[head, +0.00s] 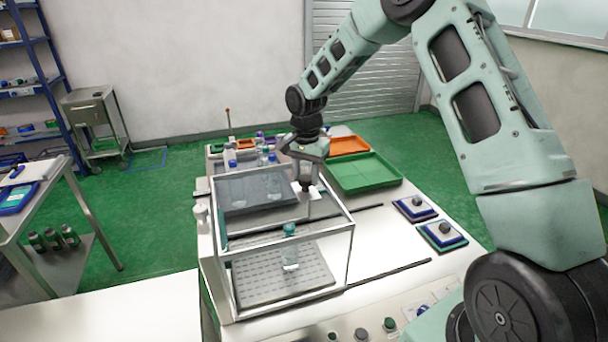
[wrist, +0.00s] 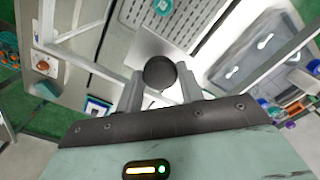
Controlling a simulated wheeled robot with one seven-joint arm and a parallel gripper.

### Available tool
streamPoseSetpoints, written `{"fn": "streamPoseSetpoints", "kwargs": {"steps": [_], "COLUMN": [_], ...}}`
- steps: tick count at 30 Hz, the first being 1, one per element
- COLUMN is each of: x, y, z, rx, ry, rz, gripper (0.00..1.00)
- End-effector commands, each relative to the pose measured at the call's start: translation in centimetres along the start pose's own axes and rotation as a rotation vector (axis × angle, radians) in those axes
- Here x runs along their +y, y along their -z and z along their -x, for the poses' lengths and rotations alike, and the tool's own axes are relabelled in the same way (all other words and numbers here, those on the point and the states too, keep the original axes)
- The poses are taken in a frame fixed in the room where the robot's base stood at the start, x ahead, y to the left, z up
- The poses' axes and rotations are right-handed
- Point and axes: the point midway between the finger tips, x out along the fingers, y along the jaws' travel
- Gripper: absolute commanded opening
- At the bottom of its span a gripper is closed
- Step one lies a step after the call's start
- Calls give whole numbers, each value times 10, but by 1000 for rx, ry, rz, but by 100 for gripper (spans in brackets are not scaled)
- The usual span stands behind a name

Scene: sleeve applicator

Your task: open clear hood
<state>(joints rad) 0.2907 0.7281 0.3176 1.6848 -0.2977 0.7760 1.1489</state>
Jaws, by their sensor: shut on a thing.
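The clear hood (head: 349,240) is a see-through box with a pale metal frame on the workbench. Its frame also shows in the wrist view (wrist: 92,65). Inside it a teal-capped bottle (head: 290,256) stands upright on a grey perforated mat (head: 255,290). My gripper (head: 307,186) is above the hood's top, pointing down. In the wrist view its two fingers (wrist: 160,92) are shut on a dark round knob (wrist: 160,72), one on each side. A pale plate lies below the knob. I cannot tell whether the lid is raised at all.
A green tray (head: 363,186) and an orange tray (head: 348,146) stand behind and to the right. Several bottles stand behind the hood. Buttons line the bench's front edge. The bench between hood and pads is mostly clear.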

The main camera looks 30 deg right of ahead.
Motion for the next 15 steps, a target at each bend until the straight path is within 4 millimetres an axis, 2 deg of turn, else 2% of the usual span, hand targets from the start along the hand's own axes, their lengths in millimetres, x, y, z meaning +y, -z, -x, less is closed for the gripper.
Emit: {"fn": "streamPoseSetpoints", "kwargs": {"steps": [8,15], "x": [42,99], "y": [43,99], "z": [1,1], "rx": [4,4], "ry": [-3,-2], "rz": [-9,-11], "gripper": [0,0]}}
